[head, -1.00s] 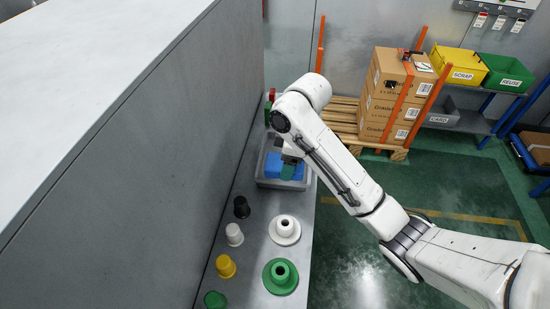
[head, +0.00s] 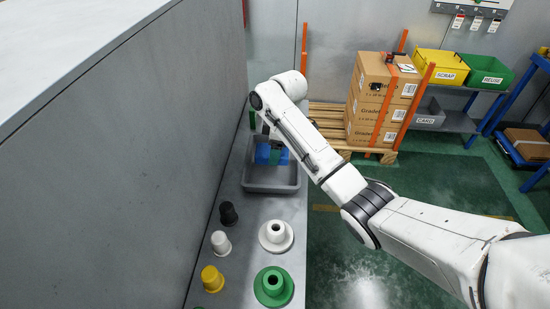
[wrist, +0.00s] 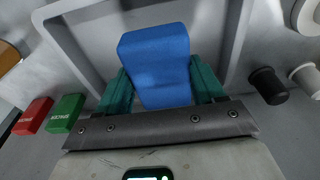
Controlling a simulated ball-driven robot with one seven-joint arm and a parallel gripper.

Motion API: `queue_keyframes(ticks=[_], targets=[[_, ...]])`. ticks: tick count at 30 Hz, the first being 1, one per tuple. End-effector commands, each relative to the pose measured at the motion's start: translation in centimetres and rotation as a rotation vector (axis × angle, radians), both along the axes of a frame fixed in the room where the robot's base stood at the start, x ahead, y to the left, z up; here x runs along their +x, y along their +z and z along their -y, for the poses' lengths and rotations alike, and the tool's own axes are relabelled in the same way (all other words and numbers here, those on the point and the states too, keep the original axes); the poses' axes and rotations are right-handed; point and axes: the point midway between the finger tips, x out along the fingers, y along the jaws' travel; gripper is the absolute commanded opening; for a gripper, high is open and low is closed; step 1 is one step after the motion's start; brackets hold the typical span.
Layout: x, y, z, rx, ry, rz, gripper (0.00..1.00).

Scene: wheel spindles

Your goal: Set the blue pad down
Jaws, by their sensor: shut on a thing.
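The blue pad (wrist: 158,65) stands between the teal fingers of my gripper (wrist: 160,88) in the wrist view. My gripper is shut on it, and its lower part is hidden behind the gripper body. In the head view the blue pad (head: 264,153) shows at the far part of the grey tray (head: 270,187), partly behind my gripper (head: 274,150). In the wrist view the tray's rim (wrist: 62,42) runs around the pad. I cannot tell whether the pad touches the tray floor.
Black (head: 228,213), white (head: 221,242) and yellow (head: 212,278) spindles stand left on the bench, beside white (head: 276,236) and green (head: 273,286) flanged pieces. Red (wrist: 33,115) and green (wrist: 65,112) blocks lie beyond the tray. A tall grey panel (head: 150,150) borders the bench's left.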

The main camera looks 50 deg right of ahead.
Motion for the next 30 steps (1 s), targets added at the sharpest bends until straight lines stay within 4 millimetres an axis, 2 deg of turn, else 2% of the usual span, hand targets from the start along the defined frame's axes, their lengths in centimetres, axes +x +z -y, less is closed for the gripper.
queue_keyframes(ticks=[8,15,27,28,30], targets=[[0.9,-1.6,1.0,-0.002,-0.001,-0.001,0.40],[0.8,-4.3,0.9,-0.001,-0.001,-0.002,0.40],[0.8,-4.9,0.9,-0.001,0.000,0.001,0.40],[0.8,-4.8,0.9,-0.001,0.000,0.001,0.71],[0.8,-4.8,0.9,-0.001,0.000,0.000,0.78]])
